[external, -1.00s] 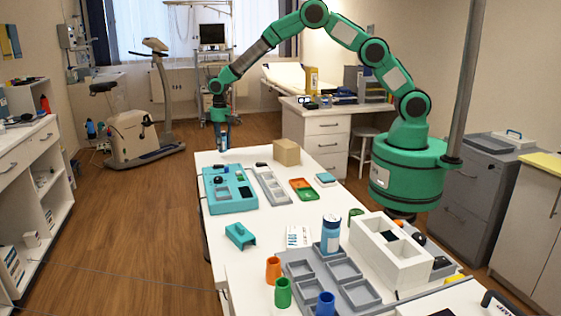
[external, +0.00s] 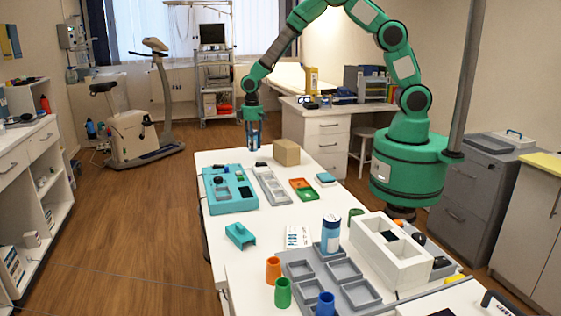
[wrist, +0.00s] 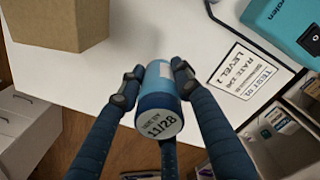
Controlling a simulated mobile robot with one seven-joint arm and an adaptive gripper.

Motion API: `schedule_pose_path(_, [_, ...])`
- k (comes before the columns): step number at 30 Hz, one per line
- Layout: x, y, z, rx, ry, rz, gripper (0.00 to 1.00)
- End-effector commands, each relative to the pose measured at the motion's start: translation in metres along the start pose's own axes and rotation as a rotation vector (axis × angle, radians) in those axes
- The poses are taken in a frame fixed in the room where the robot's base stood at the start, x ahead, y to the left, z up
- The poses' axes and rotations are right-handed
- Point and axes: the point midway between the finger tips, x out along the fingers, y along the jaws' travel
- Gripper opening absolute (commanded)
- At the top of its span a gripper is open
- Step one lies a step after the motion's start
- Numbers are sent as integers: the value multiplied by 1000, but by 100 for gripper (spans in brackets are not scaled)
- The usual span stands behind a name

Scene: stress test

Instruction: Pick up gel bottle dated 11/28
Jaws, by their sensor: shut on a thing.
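In the wrist view, my gripper (wrist: 155,80) is shut on a blue bottle (wrist: 158,102), one finger on each side. The bottle's round pale end faces the camera and reads 11/28, with smaller blurred print above it. In the external view, my gripper (external: 251,116) hangs over the far end of the white table with the bottle (external: 256,138) in it. The bottle looks held above the table. Another blue and white bottle (external: 331,235) stands at the grey tray in the near part of the table; its date cannot be read.
A cardboard box (external: 286,152) stands just right of the held bottle. A teal case (external: 229,190) and a grey slotted tray (external: 270,187) lie on the near side of it. A grey compartment tray (external: 298,270), colored cups and a white divided box (external: 370,232) fill the near end.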

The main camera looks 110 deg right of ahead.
Motion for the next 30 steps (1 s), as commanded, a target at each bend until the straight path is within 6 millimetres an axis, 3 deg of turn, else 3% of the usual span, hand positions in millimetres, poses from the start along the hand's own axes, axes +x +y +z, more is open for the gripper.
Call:
schedule_pose_path(7, [0,0,8,0,-1,0,4])
schedule_pose_path(30, [0,0,8,0,-1,0,4])
